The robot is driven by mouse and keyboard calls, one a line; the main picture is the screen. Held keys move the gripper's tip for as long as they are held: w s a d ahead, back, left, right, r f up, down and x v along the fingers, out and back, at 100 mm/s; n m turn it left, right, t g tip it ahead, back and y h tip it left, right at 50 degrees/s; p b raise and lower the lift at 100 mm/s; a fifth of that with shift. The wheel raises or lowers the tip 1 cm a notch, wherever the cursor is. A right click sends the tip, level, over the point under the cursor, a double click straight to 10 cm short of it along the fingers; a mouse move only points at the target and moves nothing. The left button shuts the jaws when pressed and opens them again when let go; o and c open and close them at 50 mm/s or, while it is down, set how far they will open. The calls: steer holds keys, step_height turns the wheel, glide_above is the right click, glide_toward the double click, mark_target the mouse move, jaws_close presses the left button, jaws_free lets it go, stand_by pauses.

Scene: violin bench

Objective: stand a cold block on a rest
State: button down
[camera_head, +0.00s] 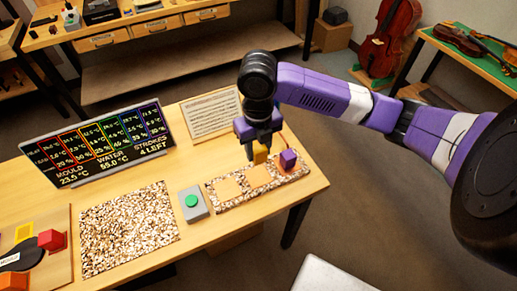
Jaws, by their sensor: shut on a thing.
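My gripper (259,137) hangs over the right part of the bench, pointing down. It is shut on a yellow-orange block (260,154), partly covered by the fingers. The block is just above or on the speckled strip (243,196); I cannot tell whether it touches. The strip bears flat orange pads that look like rests: a left one (228,187) and a middle one (260,176), just below the held block. A purple block (288,159) stands at the strip's right end, close beside my gripper.
A grey box with a green button (192,203) stands left of the strip. Further left are a speckled mat (128,228), a black display (104,143), and a board with a red block (51,240) and an orange block (14,281). A printed sheet (211,114) stands behind.

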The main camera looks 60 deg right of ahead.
steer(key=b, duration=0.8)
glide_toward(258, 176)
steer(key=shift+f, duration=2.55)
steer(key=shift+f+b, duration=0.5)
steer(key=shift+b, duration=0.15)
steer(key=c, duration=0.9)
jaws_free()
steer(key=shift+o, duration=0.2)
steer(key=shift+r, duration=0.1)
step_height(258, 176, up, 8)
steer(key=shift+f, duration=0.15)
